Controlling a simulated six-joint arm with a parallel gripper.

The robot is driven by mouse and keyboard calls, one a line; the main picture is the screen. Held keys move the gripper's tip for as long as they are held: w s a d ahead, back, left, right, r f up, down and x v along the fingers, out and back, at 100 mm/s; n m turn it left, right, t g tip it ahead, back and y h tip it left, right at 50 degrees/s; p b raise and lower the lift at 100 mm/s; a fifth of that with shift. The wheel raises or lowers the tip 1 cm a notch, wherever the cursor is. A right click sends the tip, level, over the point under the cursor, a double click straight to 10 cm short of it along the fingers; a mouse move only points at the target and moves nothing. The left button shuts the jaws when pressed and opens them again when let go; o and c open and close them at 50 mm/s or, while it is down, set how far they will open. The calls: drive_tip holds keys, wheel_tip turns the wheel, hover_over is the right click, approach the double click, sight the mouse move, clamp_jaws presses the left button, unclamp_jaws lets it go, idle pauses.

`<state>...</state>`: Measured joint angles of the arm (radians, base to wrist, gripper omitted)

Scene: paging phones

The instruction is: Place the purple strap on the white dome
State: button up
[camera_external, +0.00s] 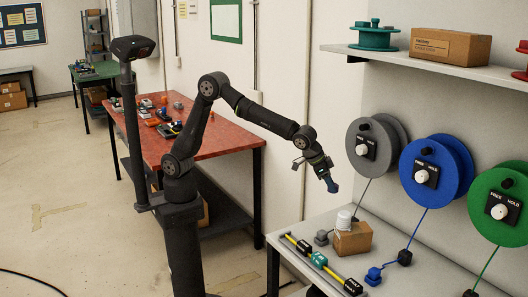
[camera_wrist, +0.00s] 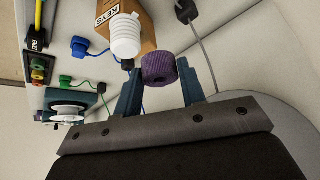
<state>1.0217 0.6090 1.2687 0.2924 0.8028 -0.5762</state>
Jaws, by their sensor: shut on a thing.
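The purple strap (camera_wrist: 158,68) is a short rolled coil, held between the two blue fingertips of my gripper (camera_wrist: 160,85) in the wrist view. In the external view my gripper (camera_external: 331,184) points down in the air, above and left of the white dome; I cannot make out the strap there. The white dome (camera_external: 343,220) is a small ribbed white piece on a cardboard box (camera_external: 353,239) on the bench. In the wrist view the dome (camera_wrist: 126,36) stands beside the KEYS label on the box (camera_wrist: 140,18), up and left of the strap and apart from it.
Grey, blue and green reels (camera_external: 432,170) hang on the wall right of my gripper, with cords down to plugs. A yellow rod with labelled blocks (camera_external: 320,260) lies at the bench front. A shelf (camera_external: 440,62) is above. A red table (camera_external: 225,138) stands behind my arm.

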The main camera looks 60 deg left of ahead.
drive_tip(key=s+d+r+m, duration=0.2)
drive_tip(key=s+d+r, duration=0.3)
drive_tip(key=s+d, duration=0.45)
hover_over(347, 213)
drive_tip(key=s+a, duration=0.1)
drive_tip(key=shift+g+h, duration=0.3)
drive_tip(key=f, duration=0.7)
drive_tip(key=shift+s, duration=0.2)
drive_tip(key=shift+f, duration=1.9)
drive_tip(key=shift+f, duration=0.15)
drive_tip(key=o, duration=0.9)
drive_tip(key=shift+o, duration=0.2)
